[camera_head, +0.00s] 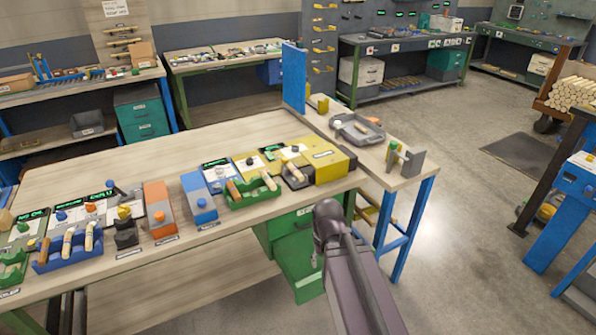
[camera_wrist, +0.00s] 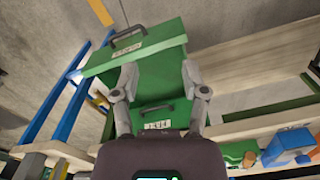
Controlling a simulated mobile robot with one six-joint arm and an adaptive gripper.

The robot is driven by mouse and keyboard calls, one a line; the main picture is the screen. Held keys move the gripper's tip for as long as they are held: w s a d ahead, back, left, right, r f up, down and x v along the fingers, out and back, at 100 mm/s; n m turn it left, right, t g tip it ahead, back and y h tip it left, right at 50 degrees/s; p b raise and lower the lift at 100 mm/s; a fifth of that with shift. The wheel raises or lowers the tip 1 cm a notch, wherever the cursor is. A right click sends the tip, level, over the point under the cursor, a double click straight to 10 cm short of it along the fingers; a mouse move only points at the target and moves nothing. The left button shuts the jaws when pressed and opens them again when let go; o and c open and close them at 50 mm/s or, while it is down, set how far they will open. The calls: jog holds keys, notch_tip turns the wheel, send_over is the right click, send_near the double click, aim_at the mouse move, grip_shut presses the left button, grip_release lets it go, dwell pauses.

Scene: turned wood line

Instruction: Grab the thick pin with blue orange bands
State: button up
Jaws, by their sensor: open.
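Wooden pins stand in a blue tray (camera_head: 62,262) at the left of the long table and lie in a green tray (camera_head: 252,197) near its middle. A light pin (camera_head: 89,238) and a tan pin (camera_head: 235,189) are among them. The bands are too small to read, so I cannot tell which pin is thick with blue and orange bands. My gripper (camera_wrist: 161,84) is open and empty in the wrist view, with green drawers beyond its fingers. In the head view my arm reaches up beside the table's front edge; the gripper's fingers cannot be made out there.
Orange (camera_head: 160,209) and blue (camera_head: 199,203) boxes and a yellow box (camera_head: 326,166) stand along the table (camera_head: 130,165). A blue upright panel (camera_head: 293,77) rises at its far end. A grey tray (camera_head: 358,129) lies on the right bench. Open floor (camera_head: 455,215) lies right.

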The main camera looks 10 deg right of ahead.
jog(key=shift+a, duration=0.15)
jog(key=o, duration=0.4)
jog(key=shift+w+a, duration=0.1)
jog(key=shift+o, duration=0.2)
jog(key=n+t+y+b, duration=0.2)
jog(key=t+b, duration=0.2)
jog(key=t, duration=0.8)
send_near(296, 172)
jog(key=v, duration=0.3)
jog(key=shift+w+a+f, duration=0.15)
jog(key=shift+a, duration=0.15)
jog(key=shift+b+x, duration=2.25)
jog(key=shift+x, duration=2.1)
jog(key=shift+d, duration=0.15)
